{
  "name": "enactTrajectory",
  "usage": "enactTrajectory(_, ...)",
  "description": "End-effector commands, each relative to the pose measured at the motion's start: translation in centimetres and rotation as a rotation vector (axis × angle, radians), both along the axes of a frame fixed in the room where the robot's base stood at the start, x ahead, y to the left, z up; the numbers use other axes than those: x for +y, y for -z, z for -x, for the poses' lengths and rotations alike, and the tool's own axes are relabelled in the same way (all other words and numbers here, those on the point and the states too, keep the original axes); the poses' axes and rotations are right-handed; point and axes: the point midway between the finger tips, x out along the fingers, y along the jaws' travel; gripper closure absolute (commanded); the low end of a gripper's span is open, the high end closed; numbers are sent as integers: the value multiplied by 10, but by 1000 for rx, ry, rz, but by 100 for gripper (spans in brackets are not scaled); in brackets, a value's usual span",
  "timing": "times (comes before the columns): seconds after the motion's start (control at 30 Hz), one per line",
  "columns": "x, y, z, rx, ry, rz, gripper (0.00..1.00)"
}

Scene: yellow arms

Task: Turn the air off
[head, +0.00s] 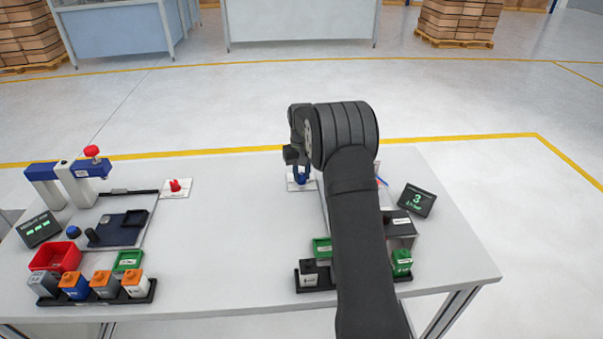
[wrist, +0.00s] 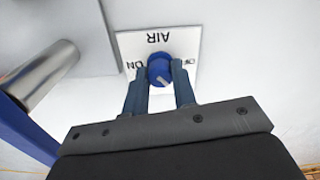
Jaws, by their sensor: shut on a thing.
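The blue air knob (wrist: 159,72) sits on a white plate (wrist: 130,42) marked AIR, which appears upside down in the wrist view. ON is at the left of the knob there and OFF at the right. A pale mark shows low on the knob's face; I cannot tell for sure which word it points to. My gripper (wrist: 160,82) is shut on the knob, one finger on each side. In the head view the knob (head: 302,176) is at the table's far side, with my gripper (head: 297,167) above it, partly hidden by my wrist.
My arm hides part of the right-hand station. A dark screen (head: 417,200) showing a green 3 stands at right. A green bin (head: 322,247) and a block rack lie nearer. At left are a red button (head: 175,186), a red bin (head: 55,257) and a blue-and-white device (head: 78,180). The table's middle is clear.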

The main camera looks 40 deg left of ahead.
Motion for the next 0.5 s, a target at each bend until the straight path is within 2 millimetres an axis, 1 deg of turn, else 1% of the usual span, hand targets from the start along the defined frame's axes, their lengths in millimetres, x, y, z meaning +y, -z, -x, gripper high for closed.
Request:
enactTrajectory(0.2,0,-1,0,-1,-68,-2,98)
enactTrajectory(0.5,0,-1,0,-2,-92,-1,98)
